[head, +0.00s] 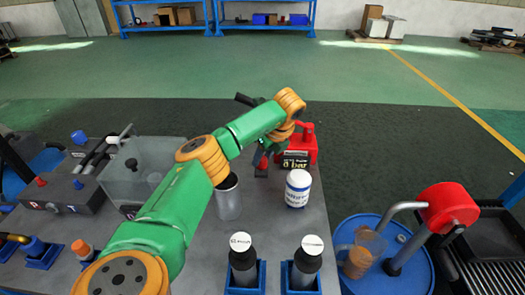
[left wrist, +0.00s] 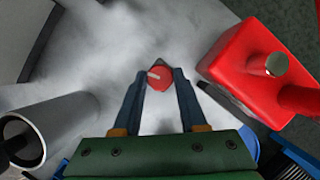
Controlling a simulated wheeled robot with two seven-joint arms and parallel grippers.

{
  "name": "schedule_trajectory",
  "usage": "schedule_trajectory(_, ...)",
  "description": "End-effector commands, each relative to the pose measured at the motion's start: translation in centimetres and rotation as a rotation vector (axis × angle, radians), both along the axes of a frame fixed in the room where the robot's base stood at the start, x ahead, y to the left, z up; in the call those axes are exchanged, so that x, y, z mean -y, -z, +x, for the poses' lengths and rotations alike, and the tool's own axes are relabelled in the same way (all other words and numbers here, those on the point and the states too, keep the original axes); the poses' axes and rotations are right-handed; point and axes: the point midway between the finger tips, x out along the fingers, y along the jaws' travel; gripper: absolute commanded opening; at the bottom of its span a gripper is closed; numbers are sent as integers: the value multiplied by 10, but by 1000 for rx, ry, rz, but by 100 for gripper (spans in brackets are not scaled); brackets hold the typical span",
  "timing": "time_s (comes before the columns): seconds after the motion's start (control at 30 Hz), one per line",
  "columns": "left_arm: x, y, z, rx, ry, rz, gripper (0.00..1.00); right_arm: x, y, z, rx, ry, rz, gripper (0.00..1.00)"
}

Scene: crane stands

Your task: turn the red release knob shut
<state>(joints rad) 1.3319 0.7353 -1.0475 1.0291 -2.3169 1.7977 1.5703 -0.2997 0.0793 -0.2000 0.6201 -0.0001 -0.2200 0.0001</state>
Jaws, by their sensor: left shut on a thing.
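The red release knob (left wrist: 159,77) is round, with a pale mark across its face. In the left wrist view it sits between the two dark fingertips of my left gripper (left wrist: 157,84), which is shut on it. In the head view the left gripper (head: 263,162) points down beside a red pump-like unit (head: 307,137) with a "0 bar" display (head: 295,161). The knob is mostly hidden there by the gripper and arm. The red unit also shows at the right of the left wrist view (left wrist: 245,70). My right gripper is not in view.
A metal cup (head: 229,200) and a white jar with a blue band (head: 298,188) stand close in front of the gripper. Two dark bottles (head: 243,259) in blue holders are nearer. A clear tank (head: 140,165) stands left; a blue drum (head: 400,262) stands right.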

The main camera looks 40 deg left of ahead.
Motion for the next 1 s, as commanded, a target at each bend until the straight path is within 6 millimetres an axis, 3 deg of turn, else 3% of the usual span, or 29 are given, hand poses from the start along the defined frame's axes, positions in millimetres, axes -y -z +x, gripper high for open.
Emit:
schedule_trajectory(0.4,0,-2,2,3,-257,2,0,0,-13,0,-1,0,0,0)
schedule_trajectory(1.0,-1,-1,2,4,-331,3,0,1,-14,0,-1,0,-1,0)
